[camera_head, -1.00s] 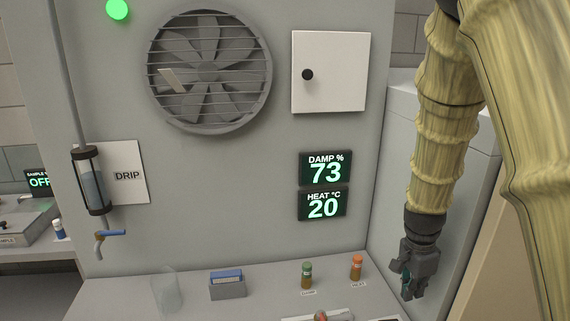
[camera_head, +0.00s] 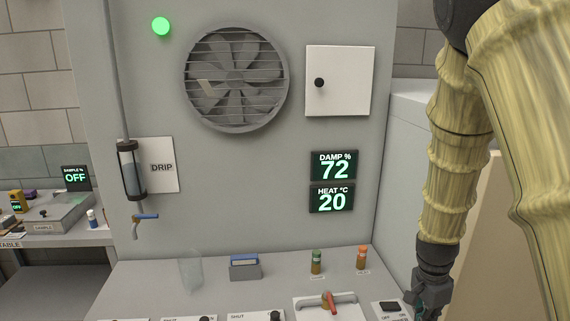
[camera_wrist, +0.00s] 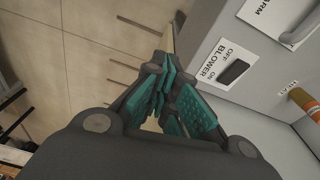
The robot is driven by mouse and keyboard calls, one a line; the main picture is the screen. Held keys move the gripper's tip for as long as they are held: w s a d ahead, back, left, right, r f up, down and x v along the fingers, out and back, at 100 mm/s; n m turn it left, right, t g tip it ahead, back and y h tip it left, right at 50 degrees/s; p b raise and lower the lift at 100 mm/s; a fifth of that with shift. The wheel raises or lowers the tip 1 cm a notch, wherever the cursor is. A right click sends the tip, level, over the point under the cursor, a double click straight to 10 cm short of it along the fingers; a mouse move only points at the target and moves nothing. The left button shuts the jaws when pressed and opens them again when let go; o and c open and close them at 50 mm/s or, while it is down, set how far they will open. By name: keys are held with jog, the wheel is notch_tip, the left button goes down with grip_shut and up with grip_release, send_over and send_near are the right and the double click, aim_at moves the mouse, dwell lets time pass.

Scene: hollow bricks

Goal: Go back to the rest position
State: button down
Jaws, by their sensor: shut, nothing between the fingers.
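My gripper (camera_head: 428,300) hangs at the lower right of the head view, at the right end of the counter, with its fingertips cut off or hard to make out there. In the wrist view my gripper (camera_wrist: 168,100) shows its teal finger pads close together, with nothing between them. It points down past the counter edge, beside a panel with a black blower switch (camera_wrist: 235,71), and touches nothing that I can see. My arm, in a yellowish sleeve, comes down along the right side of the head view.
The counter (camera_head: 215,284) carries a clear beaker (camera_head: 190,270), a blue-topped box (camera_head: 245,267), a green-capped vial (camera_head: 316,262), an orange-capped vial (camera_head: 362,257) and a red-handled lever (camera_head: 328,300). Behind stand a fan (camera_head: 236,78), a white cabinet door (camera_head: 338,80) and a drip tube (camera_head: 131,170).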

jog(key=s+a+f+n, duration=0.2)
jog(key=s+f+n, duration=0.2)
jog(key=s+f, duration=0.45)
jog(key=s+a+f+n+b, duration=0.1)
jog(key=s+a+f+n, duration=0.3)
jog(key=f, duration=0.7)
jog(key=s+a+f+n, duration=0.1)
jog(key=s+f+n, duration=0.2)
jog(key=s+f, duration=0.5)
jog(key=s+a+f+n+y, duration=0.1)
jog(key=s+a+f+n, duration=0.3)
jog(key=s, duration=0.5)
jog(key=shift+s+a+f+b, duration=0.15)
jog(key=shift+s+f+b, duration=0.3)
jog(key=shift+f, duration=0.85)
